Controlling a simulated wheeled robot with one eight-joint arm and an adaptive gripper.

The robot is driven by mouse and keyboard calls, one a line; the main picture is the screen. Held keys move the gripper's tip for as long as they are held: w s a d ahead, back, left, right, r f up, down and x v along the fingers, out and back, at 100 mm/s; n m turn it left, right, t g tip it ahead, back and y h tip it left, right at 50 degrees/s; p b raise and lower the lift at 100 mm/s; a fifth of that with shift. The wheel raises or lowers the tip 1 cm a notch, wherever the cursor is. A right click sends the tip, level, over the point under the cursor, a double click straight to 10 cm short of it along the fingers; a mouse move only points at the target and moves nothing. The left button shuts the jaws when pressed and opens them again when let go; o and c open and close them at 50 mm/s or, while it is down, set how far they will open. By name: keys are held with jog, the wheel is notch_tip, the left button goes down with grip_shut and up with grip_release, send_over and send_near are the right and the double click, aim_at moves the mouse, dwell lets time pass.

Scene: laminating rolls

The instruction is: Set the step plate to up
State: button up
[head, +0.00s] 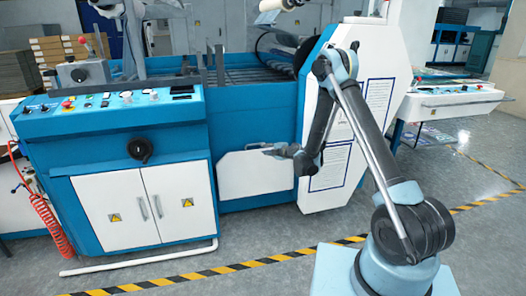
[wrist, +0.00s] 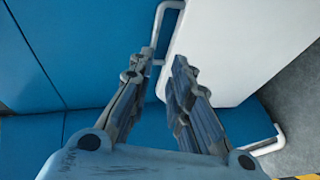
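The step plate looks to be the white panel (head: 245,177) low on the blue machine's front, between the cabinet and the white end housing. In the head view it appears roughly upright against the blue side. In the wrist view the white plate (wrist: 225,50) fills the upper right, with a white tube bracket (wrist: 160,15) at its edge. My gripper (head: 270,149) is at the plate's upper edge. In the wrist view my gripper (wrist: 164,56) is open, its two fingers apart, with part of the white tube showing between the tips. Contact cannot be told.
A blue and white control cabinet (head: 125,130) stands to the left. The white end housing (head: 345,110) rises close to the right of my gripper. A yellow-black floor stripe (head: 220,270) runs in front; the grey floor there is clear.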

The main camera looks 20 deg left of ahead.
jog(key=shift+v, duration=1.3)
